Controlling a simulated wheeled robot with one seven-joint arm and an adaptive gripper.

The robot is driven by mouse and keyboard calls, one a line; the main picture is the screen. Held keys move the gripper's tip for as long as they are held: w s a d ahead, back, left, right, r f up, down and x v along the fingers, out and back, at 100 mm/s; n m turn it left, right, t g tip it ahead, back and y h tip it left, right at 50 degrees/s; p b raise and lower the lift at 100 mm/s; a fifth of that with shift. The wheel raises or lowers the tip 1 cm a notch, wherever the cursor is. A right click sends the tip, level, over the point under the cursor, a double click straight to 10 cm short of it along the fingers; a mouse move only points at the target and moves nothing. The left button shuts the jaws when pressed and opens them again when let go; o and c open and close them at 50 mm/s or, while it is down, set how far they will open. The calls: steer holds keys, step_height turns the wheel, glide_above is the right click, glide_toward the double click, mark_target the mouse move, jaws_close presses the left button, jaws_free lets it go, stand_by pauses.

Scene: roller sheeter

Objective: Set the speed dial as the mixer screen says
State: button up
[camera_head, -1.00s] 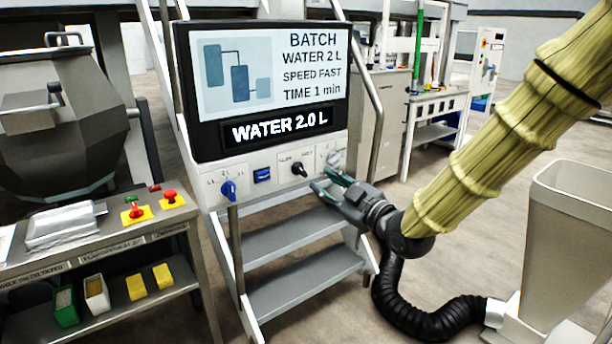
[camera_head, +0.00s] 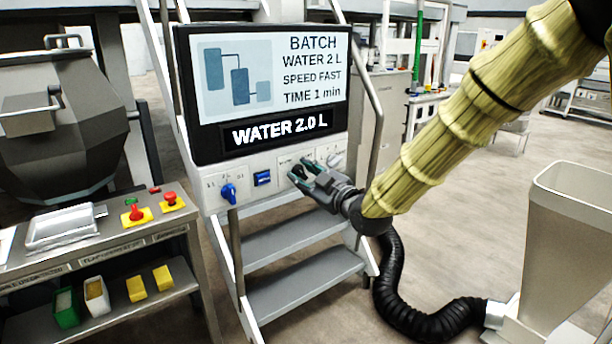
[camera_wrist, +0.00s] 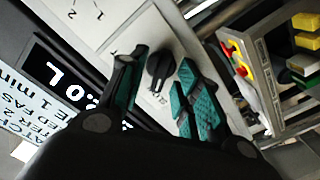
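The mixer screen (camera_head: 270,75) reads BATCH, WATER 2 L, SPEED FAST, TIME 1 min, and the strip below it reads WATER 2.0 L. Below is a white control panel (camera_head: 208,198). The black speed dial (camera_wrist: 160,66) sits between the open fingers of my gripper (camera_wrist: 154,82) in the wrist view; I cannot tell whether they touch it. In the head view my gripper (camera_head: 305,176) covers most of the dial and its labels. The dial's setting cannot be read clearly.
A blue knob (camera_head: 229,192) and a blue switch (camera_head: 262,178) are left of my gripper on the panel. A pale knob (camera_head: 334,159) is to the right. Metal steps (camera_head: 290,243) stand below. A bench with red buttons (camera_head: 169,197) is at left, a hopper (camera_head: 570,230) at right.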

jaws_close()
steer(key=shift+m, duration=0.3)
steer(key=m, duration=0.3)
steer(key=m+p, duration=0.1)
steer(key=m, duration=0.2)
steer(key=m+p, duration=0.1)
steer(key=m, duration=0.2)
steer(key=shift+w+d+r, duration=0.15)
steer(key=shift+w+d, duration=0.05)
steer(key=shift+d, duration=0.05)
steer(key=m, duration=0.4)
steer(key=shift+m, duration=0.3)
